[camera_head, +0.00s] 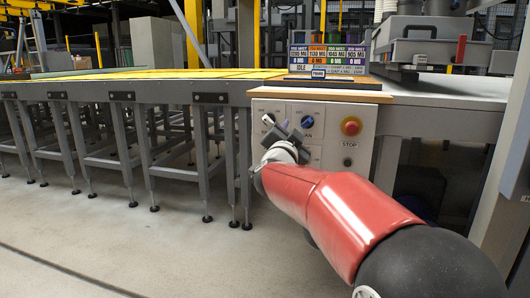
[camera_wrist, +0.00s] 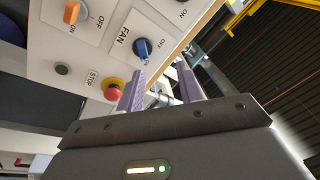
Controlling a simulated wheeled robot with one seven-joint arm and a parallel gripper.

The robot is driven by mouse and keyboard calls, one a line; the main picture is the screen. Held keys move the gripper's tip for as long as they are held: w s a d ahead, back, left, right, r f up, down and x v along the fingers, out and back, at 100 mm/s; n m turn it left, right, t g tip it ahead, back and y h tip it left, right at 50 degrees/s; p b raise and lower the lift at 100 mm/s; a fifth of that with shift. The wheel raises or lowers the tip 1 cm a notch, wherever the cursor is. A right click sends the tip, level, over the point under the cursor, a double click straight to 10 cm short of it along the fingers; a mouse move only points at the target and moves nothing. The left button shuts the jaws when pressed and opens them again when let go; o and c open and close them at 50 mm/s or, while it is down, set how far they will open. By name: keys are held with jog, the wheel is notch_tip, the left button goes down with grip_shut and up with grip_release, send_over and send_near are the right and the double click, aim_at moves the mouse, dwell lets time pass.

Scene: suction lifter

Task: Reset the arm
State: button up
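My gripper (camera_head: 283,134) is at the end of my red arm, in front of the control panel (camera_head: 265,175). In the wrist view my gripper (camera_wrist: 161,69) has its two purple-grey fingers spread apart, with nothing held between them. The blue FAN knob (camera_wrist: 142,48) is just beyond the left fingertip; I cannot tell whether they touch. It also shows in the head view (camera_head: 307,122), close to the fingers. An orange knob (camera_wrist: 74,14) with ON and OFF marks is further up left. The red STOP button (camera_wrist: 113,88) sits left of the fingers.
The STOP button in the head view (camera_head: 351,126) is on a yellow base right of my gripper. A display sign (camera_head: 327,58) stands on the panel's wooden top. A long conveyor frame (camera_head: 180,92) extends left. The floor (camera_head: 130,245) in front is clear.

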jog(key=s+d+f+n+g+y+p, duration=0.1)
jog(key=s+f+n+g, duration=0.3)
jog(key=s, duration=0.9)
jog(key=s+d+f+n+g+y+p, duration=0.2)
jog(key=s+f+g, duration=0.3)
jog(key=s, duration=0.9)
jog(key=s+d+f+n+g+y+p, duration=0.1)
jog(key=s+d+f+n+g+y, duration=0.1)
jog(key=s+f, duration=0.8)
jog(key=s+n+g+y, duration=0.1)
jog(key=s+n+g, duration=0.1)
jog(key=s+n, duration=0.1)
jog(key=shift+s+d+n+g+p, duration=0.25)
jog(key=shift+n+g+p, duration=0.05)
jog(key=shift+g+p, duration=0.1)
